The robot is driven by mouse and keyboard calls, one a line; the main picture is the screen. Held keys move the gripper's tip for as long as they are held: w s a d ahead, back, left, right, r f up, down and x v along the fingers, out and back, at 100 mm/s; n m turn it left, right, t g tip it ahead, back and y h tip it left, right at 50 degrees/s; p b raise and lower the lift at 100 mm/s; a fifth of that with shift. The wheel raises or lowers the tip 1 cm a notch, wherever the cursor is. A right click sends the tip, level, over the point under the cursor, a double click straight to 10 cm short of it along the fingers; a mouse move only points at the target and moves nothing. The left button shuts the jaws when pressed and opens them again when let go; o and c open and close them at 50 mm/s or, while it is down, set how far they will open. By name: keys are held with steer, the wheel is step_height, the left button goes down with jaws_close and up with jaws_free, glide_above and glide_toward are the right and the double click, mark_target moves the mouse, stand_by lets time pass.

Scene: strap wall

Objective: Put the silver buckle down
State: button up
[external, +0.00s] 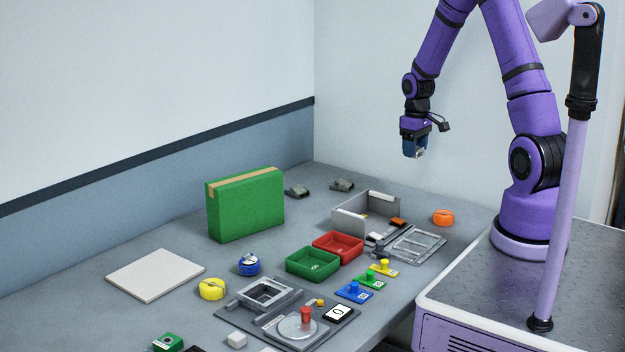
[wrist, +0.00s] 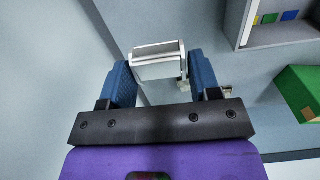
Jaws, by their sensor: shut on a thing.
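The silver buckle (wrist: 158,66) is a pale, box-like piece between the two blue fingers in the wrist view. My gripper (wrist: 161,76) is shut on it. In the external view my gripper (external: 415,148) hangs high above the back right of the table (external: 230,240), fingers down. Only a small pale bit of the buckle shows at the fingertips there. It is clear of the table.
A green box (external: 245,204) stands near the wall. Two small grey-green pieces (external: 298,191) (external: 342,185) lie at the back. A grey open-topped bin (external: 362,220), a red tray (external: 338,246) and a green tray (external: 312,265) stand nearer. Bare table surrounds the back pieces.

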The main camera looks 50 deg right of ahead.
steer(key=w+a+n, duration=0.4)
steer(key=w+a, duration=0.1)
steer(key=a, duration=0.7)
steer(key=w+a+n, duration=0.3)
steer(key=w+a, duration=0.2)
steer(key=a, duration=0.7)
steer(key=w+a+n, duration=0.4)
steer(key=w+a, duration=0.1)
steer(key=a, duration=0.6)
steer(key=s+a+n, duration=0.2)
steer(key=s+a, duration=0.1)
steer(key=a, duration=0.8)
steer(key=s+a+n, duration=0.3)
steer(key=a, duration=0.8)
steer(key=s+a+n, duration=0.2)
steer(key=s+a, duration=0.1)
steer(key=a, duration=0.7)
steer(key=f, duration=0.8)
steer(key=shift+w+a+f, duration=0.1)
steer(key=shift+a+f, duration=0.1)
steer(key=shift+a, duration=0.2)
steer(key=shift+w+a+f, duration=0.1)
steer(key=shift+w+f, duration=0.05)
steer(key=shift+f, duration=0.1)
glide_above(164, 286)
steer(key=shift+f, duration=0.8)
steer(key=shift+f, duration=1.75)
